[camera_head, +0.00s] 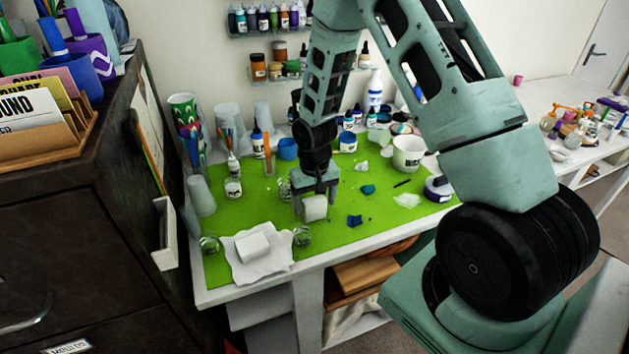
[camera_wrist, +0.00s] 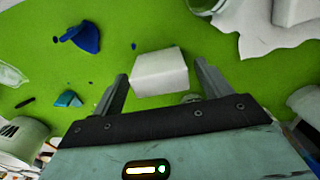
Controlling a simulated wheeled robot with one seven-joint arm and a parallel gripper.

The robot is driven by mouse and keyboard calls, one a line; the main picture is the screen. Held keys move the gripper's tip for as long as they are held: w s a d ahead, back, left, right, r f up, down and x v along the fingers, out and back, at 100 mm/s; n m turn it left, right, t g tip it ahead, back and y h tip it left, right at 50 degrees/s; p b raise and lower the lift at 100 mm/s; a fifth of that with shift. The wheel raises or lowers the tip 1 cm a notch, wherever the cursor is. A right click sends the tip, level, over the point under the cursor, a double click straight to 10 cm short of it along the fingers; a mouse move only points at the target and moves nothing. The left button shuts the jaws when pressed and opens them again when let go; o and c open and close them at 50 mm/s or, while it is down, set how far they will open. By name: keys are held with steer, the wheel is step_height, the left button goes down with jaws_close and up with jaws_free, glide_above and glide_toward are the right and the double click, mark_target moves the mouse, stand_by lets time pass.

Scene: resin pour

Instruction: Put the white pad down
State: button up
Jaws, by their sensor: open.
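A white pad (camera_head: 315,208), a small block, is at my gripper (camera_head: 314,204), over the front middle of the green mat (camera_head: 345,225). In the wrist view the pad (camera_wrist: 160,70) lies between the two spread fingers, with a visible gap on each side. My gripper is open, and neither finger appears to press on the pad. The pad seems to rest on the mat; its underside is hidden. A second white block (camera_head: 252,246) lies on a crumpled white sheet (camera_head: 276,267) at the front left.
A white mug (camera_head: 407,153) and several bottles stand farther back. A dark cabinet (camera_head: 90,220) borders the table's left. Bare mat shows right of my gripper.

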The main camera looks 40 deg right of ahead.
mark_target(313, 200)
step_height(313, 200, up, 10)
steer(key=shift+f+b, duration=0.25)
steer(key=shift+b, duration=0.75)
steer(key=shift+a+r, duration=0.2)
steer(key=shift+r, duration=0.1)
steer(key=s+a+r+n, duration=0.3)
steer(key=s+a, duration=0.2)
steer(key=a, duration=0.4)
steer(key=s+a+r+n, duration=0.3)
steer(key=s+a+r, duration=0.15)
steer(key=a, duration=0.45)
steer(key=s+a+r+n, duration=0.1)
steer(key=s+a+n, duration=0.1)
steer(key=s, duration=0.5)
steer(key=s+a+r+n, duration=0.1)
steer(key=s+a+n, duration=0.2)
steer(key=s, duration=0.4)
steer(key=shift+s+a+y, duration=0.3)
steer(key=shift+s+a, duration=0.1)
steer(key=shift+a, duration=0.15)
steer(key=shift+f+b, duration=0.5)
